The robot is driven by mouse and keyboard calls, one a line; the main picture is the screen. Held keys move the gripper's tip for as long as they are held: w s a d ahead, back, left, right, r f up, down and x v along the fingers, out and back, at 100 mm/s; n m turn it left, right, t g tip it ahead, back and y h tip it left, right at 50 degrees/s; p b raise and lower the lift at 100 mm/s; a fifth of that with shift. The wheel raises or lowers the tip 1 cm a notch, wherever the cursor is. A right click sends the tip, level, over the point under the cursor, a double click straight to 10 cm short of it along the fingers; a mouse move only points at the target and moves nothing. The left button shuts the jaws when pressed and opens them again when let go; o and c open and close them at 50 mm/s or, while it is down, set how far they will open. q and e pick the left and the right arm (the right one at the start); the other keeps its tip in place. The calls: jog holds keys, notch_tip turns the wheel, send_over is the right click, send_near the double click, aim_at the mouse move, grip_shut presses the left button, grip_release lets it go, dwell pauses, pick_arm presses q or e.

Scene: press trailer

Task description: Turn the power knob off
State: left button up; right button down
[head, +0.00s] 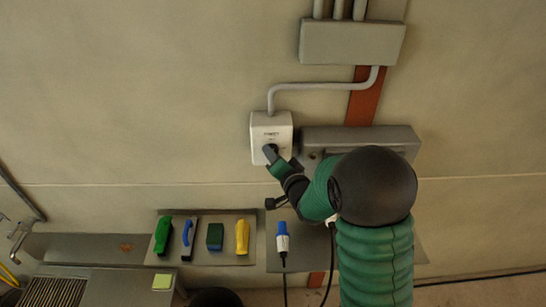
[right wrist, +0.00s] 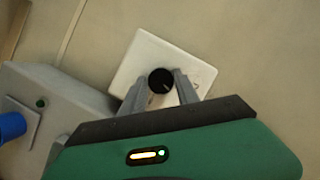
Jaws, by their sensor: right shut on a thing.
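The power knob (right wrist: 161,81) is a round black dial with a pale pointer line, on a white switch box (head: 271,129) fixed to the wall. The box also shows in the right wrist view (right wrist: 146,49), tilted in the picture. My right gripper (head: 271,152) is at the lower front of the box. In the right wrist view my right gripper (right wrist: 160,86) has its two grey fingers on either side of the knob, shut on it. In the head view the fingers mostly hide the knob. My left gripper does not show clearly.
A grey wall box (head: 400,134) stands close to the right of the switch box. A conduit (head: 320,87) runs above. Below, a shelf (head: 205,259) holds a green tool, a blue-handled brush, a dark block and a yellow tool. A blue-and-white plug (head: 283,240) is right of them.

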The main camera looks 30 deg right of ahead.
jog(key=shift+w+a+r+n+g+h+p, duration=0.1)
jog(key=shift+n+g+h+p, duration=0.7)
jog(key=shift+n, duration=0.7)
jog(key=shift+a+r+n+g+h+p, duration=0.1)
jog(key=shift+n+g+h+p, duration=0.4)
jog(key=shift+n+p, duration=0.8)
jog(key=shift+w+a+r+n+g+h+p, duration=0.1)
jog(key=shift+n+g+h+p, duration=0.6)
jog(key=shift+n, duration=1)
jog(key=c, duration=1.1)
grip_release()
jog(key=shift+c, duration=0.2)
jog(key=shift+o, duration=1.1)
